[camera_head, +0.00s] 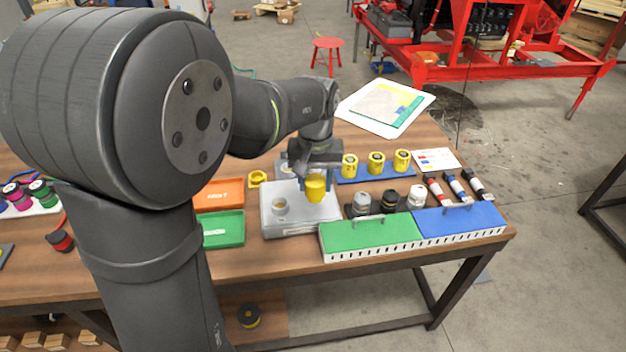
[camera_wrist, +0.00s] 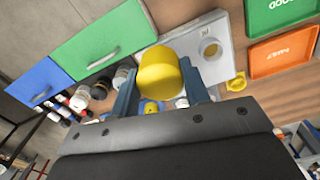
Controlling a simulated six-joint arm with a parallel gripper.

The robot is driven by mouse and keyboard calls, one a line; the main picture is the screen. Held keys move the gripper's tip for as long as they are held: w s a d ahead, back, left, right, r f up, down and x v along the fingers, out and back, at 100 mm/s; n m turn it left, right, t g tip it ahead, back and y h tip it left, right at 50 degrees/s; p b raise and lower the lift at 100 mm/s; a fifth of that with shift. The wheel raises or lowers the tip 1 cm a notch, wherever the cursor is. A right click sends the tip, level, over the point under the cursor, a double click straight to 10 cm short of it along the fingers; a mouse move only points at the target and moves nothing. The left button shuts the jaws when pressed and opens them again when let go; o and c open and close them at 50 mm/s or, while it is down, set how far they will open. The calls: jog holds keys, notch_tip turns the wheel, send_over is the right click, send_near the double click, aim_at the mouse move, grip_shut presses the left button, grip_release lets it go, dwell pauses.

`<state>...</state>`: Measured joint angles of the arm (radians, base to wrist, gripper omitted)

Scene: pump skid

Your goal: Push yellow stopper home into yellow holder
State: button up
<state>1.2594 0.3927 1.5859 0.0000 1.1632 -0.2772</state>
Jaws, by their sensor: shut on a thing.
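My gripper (camera_head: 316,181) is shut on a yellow stopper (camera_head: 316,190), a cup-like yellow piece. In the wrist view the stopper (camera_wrist: 160,72) sits between the blue fingers of my gripper (camera_wrist: 158,84). In the head view it shows over the right part of a pale grey block (camera_head: 310,225); the gap below it cannot be told. A yellow piece with an opening, seemingly the yellow holder (camera_head: 257,178), lies on the table left of the block's back corner. It also shows in the wrist view (camera_wrist: 237,82), apart from the stopper.
Orange (camera_head: 219,194) and green (camera_head: 222,230) trays lie left. Green (camera_head: 370,236) and blue (camera_head: 460,220) handled boxes stand front right. Several yellow cylinders stand on a blue tray (camera_head: 375,175) behind; dark and white pieces stand nearby.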

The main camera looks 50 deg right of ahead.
jog(key=w+d+f+n, duration=0.1)
jog(key=w+d+f, duration=0.15)
jog(key=w, duration=0.75)
jog(key=w+d+f+n, duration=0.2)
jog(key=w+d, duration=0.1)
jog(key=w, duration=0.6)
jog(key=w+d+f+n, duration=0.1)
jog(key=w+d+f, duration=0.15)
jog(key=w, duration=0.75)
jog(key=shift+s+a+f, duration=0.1)
jog(key=shift+s+f, duration=0.05)
jog(key=shift+f, duration=1.3)
jog(key=shift+s+a+f, duration=0.1)
jog(key=shift+f, duration=1.3)
jog(key=shift+f, duration=1.75)
jog(key=o, duration=1.2)
notch_tip(320, 180, up, 17)
jog(key=shift+r, duration=0.2)
jog(key=shift+f, duration=0.1)
